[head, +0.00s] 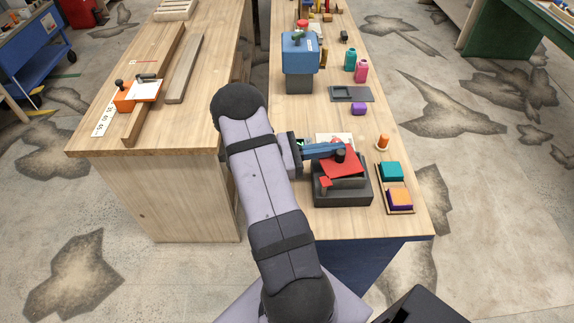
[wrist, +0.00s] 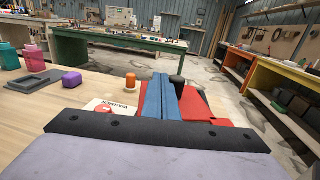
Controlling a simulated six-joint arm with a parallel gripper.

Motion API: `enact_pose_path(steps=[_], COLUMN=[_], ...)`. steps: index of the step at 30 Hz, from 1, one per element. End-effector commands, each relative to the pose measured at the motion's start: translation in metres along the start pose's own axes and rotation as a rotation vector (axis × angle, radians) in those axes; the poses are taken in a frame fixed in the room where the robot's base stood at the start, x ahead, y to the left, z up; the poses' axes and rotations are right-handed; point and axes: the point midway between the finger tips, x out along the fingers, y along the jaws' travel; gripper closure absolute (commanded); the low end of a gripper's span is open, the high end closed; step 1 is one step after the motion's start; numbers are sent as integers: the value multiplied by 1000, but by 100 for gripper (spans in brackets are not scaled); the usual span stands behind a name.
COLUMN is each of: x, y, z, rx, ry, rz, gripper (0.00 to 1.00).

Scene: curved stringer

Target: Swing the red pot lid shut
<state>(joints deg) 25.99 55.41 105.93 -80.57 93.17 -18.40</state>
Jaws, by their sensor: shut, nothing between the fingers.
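The red pot lid (head: 347,167) is at the dark box-shaped pot (head: 343,198) near the front of the right bench. A black knob (head: 340,155) stands at the lid's far side. In the wrist view the red lid (wrist: 196,105) lies just right of my fingers, with the black knob (wrist: 177,82) beside them. My gripper (head: 341,148) reaches in from the left, its blue fingers together and empty, close beside the knob. In the wrist view the shut fingers (wrist: 160,78) point away from me. I cannot tell whether they touch the lid, nor its exact tilt.
A card marked WARMER (wrist: 112,107) lies left of my fingers. An orange knob-like piece (head: 383,141) and a tray of coloured blocks (head: 407,211) are to the pot's right. A purple piece (head: 358,108) and grey tray (head: 351,93) lie farther back.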

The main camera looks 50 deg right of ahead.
Motion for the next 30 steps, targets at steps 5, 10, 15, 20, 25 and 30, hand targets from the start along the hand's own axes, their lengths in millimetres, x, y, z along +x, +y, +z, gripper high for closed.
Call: enact_pose_path(steps=[5, 10, 15, 20, 25, 30], x=[-4, -18, -40, -64, -84, -97], y=[3, 15, 35, 55, 72, 84], z=[-1, -2, -4, -4, -4, -2], rx=[1, 3, 5, 5, 2, 1], ry=[0, 0, 0, 1, 1, 1], rz=[0, 3, 3, 2, 2, 1], gripper=[100, 100, 100, 100, 100, 100])
